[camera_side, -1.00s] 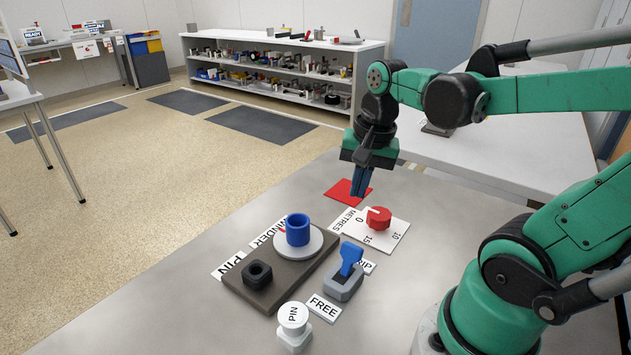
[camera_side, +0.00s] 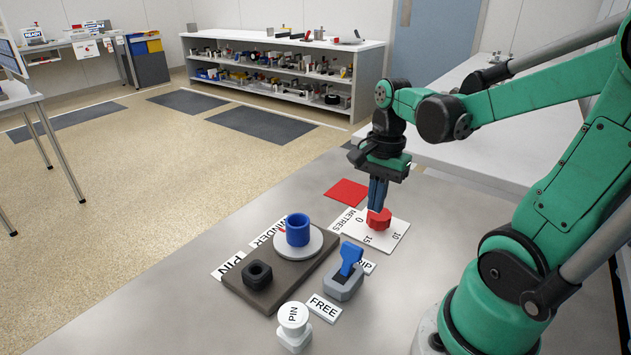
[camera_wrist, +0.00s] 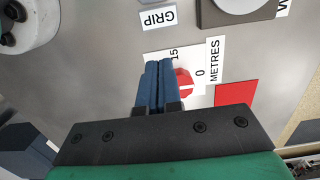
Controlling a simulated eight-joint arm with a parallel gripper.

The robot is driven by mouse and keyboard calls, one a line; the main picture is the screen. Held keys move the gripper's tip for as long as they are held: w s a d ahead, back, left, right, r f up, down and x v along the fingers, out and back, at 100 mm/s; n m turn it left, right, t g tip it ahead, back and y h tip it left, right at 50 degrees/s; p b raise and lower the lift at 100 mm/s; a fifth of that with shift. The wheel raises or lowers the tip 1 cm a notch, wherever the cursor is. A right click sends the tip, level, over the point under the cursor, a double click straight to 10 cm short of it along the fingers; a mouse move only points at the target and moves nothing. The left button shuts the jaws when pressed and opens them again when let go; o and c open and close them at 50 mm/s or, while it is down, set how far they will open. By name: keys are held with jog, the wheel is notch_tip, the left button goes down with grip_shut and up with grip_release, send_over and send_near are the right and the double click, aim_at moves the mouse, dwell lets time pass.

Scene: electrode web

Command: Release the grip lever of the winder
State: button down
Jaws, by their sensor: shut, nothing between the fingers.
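The grip lever (camera_side: 350,257) is a blue handle standing up from a grey base (camera_side: 343,287), between the GRIP and FREE labels in the side view. The winder (camera_side: 298,232) is a blue cup on a white disc, on a dark brown board (camera_side: 262,298). My gripper (camera_side: 376,208) is shut and empty. Its blue fingers point down at the red dial knob (camera_side: 380,222), behind and to the right of the lever. In the wrist view the shut fingers (camera_wrist: 159,66) cover part of the red knob (camera_wrist: 184,80); whether they touch it I cannot tell. The lever is apart from the gripper.
The white METRES dial plate (camera_side: 392,238) lies under the knob. A red square (camera_side: 346,192) lies behind it. A black square nut-like block (camera_side: 258,274) sits on the board, and a white PIN button (camera_side: 293,320) stands at the front. The left front of the table is clear.

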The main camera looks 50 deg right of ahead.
aim_at(355, 245)
jog(key=f, duration=0.6)
jog(key=shift+a+f, duration=0.3)
jog(key=shift+a+r, duration=0.3)
jog(key=shift+a, duration=0.3)
jog(key=shift+a+r, duration=0.25)
jog(key=shift+a, duration=0.4)
jog(key=shift+a+r, duration=0.3)
jog(key=shift+a, duration=0.3)
jog(key=shift+a+r+h, duration=0.25)
jog(key=shift+a+h, duration=0.15)
jog(key=shift+h, duration=0.3)
jog(key=shift+a+r+h, duration=0.25)
jog(key=shift+a+h, duration=0.3)
jog(key=shift+h, duration=0.25)
jog(key=shift+a+r, duration=0.25)
jog(key=shift+a, duration=1.05)
jog(key=shift+r, duration=0.8)
